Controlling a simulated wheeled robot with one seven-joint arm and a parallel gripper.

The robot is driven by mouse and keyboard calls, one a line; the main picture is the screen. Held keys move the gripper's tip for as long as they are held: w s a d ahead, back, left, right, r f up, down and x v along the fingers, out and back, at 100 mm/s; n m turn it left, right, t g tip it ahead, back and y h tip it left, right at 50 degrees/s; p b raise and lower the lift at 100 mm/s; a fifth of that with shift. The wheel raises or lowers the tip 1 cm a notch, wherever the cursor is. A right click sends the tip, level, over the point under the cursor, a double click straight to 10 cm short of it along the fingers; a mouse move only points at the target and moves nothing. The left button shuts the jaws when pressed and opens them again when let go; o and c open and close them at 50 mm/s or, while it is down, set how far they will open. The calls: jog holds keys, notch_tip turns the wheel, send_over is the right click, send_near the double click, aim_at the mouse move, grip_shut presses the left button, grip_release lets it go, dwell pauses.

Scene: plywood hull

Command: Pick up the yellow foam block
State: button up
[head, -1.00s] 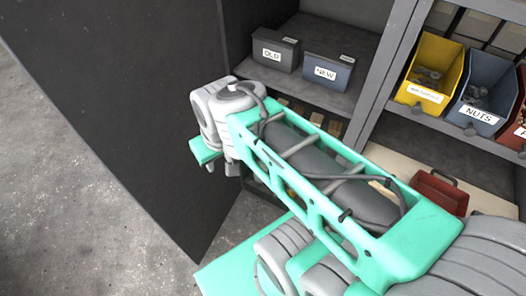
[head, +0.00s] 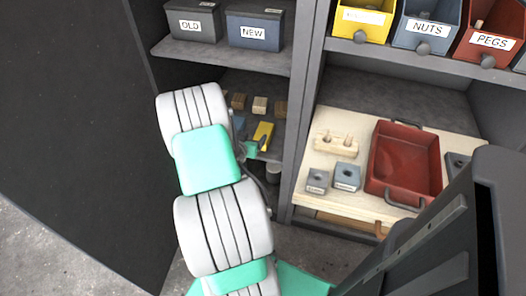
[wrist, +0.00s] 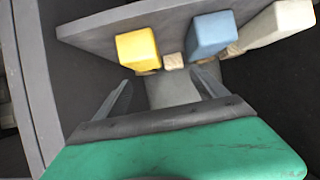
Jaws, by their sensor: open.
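The yellow foam block (head: 263,134) lies on the lower shelf of the left cabinet bay in the head view. In the wrist view the yellow block (wrist: 138,48) sits at the shelf's edge, upper left of centre. My gripper (wrist: 161,78) is open and empty, its two fingers apart and pointing toward the shelf. The yellow block is beyond the left finger, and nothing is between the fingers' inner faces. In the head view my arm hides most of the gripper and part of the shelf.
A blue block (wrist: 212,32) and a pale grey block (wrist: 285,24) stand right of the yellow one. Small wooden blocks (head: 260,104) lie behind. A grey upright (head: 300,120) borders the bay. OLD (head: 190,27) and NEW (head: 252,32) bins stand above.

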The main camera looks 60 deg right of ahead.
aim_at(262, 134)
jog(key=shift+h, duration=0.4)
jog(key=s+d+f, duration=0.2)
jog(key=shift+s+d+f, duration=0.15)
jog(key=shift+s+f, duration=0.1)
jog(key=shift+f, duration=0.15)
jog(key=b+x, duration=0.1)
jog(key=x, duration=0.5)
jog(key=shift+d, duration=0.3)
jog(key=shift+w, duration=0.1)
jog(key=c, duration=1.4)
